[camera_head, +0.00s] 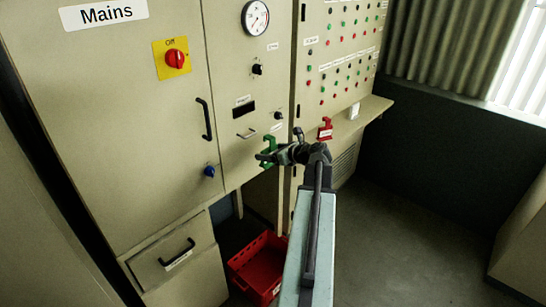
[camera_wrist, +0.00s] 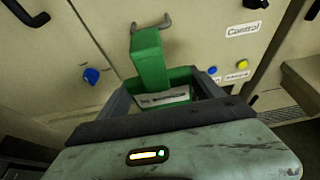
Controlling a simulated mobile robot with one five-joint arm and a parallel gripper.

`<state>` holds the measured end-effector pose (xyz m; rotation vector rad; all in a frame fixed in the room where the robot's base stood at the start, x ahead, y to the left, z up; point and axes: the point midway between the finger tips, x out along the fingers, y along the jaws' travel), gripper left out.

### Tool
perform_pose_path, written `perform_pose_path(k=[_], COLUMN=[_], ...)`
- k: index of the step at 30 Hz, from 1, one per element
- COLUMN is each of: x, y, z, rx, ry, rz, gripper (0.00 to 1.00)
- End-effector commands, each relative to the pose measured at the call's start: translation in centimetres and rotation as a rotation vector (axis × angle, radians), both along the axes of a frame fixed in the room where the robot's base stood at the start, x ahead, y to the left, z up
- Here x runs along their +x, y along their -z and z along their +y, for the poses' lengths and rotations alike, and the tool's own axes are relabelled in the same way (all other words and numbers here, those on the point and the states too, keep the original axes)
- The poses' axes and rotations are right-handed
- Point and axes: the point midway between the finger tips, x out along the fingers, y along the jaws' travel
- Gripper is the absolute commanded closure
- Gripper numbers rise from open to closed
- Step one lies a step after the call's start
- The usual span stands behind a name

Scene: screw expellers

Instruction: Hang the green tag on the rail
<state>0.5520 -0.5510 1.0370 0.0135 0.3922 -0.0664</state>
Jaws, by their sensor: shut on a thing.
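The green tag (camera_head: 268,150) has a hooked top and a white label. My gripper (camera_head: 274,155) is shut on it, in front of the cabinet. In the wrist view the tag (camera_wrist: 150,60) stands between my two fingers, hook end upward. The rail (camera_head: 246,134) is a short grey bar on the cabinet's middle panel, below a dark slot. In the wrist view the rail (camera_wrist: 152,22) shows just above the top of the tag. I cannot tell whether they touch. The tag's lower part is hidden behind my gripper.
A red tag (camera_head: 325,130) is at the edge of the narrow ledge (camera_head: 372,108) on the right. A red crate (camera_head: 243,257) stands on the floor below. A blue knob (camera_head: 209,171) and a black door handle (camera_head: 204,119) stick out at left. Open floor lies at right.

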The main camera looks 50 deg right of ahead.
Motion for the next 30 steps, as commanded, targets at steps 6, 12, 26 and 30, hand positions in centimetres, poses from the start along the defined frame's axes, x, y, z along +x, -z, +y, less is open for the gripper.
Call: perform_pose_path(k=[6,12,26,30], x=[2.1,3.9,8.1,9.3], y=[0.0,0.0,0.0,0.0], z=[-0.2,-0.4,-0.7,-0.8], rx=[-0.001,0.000,0.001,-0.001], ry=[-0.001,0.001,0.001,0.002], rz=[0.000,0.000,0.000,0.000], gripper=[0.66,0.66,0.66,0.66])
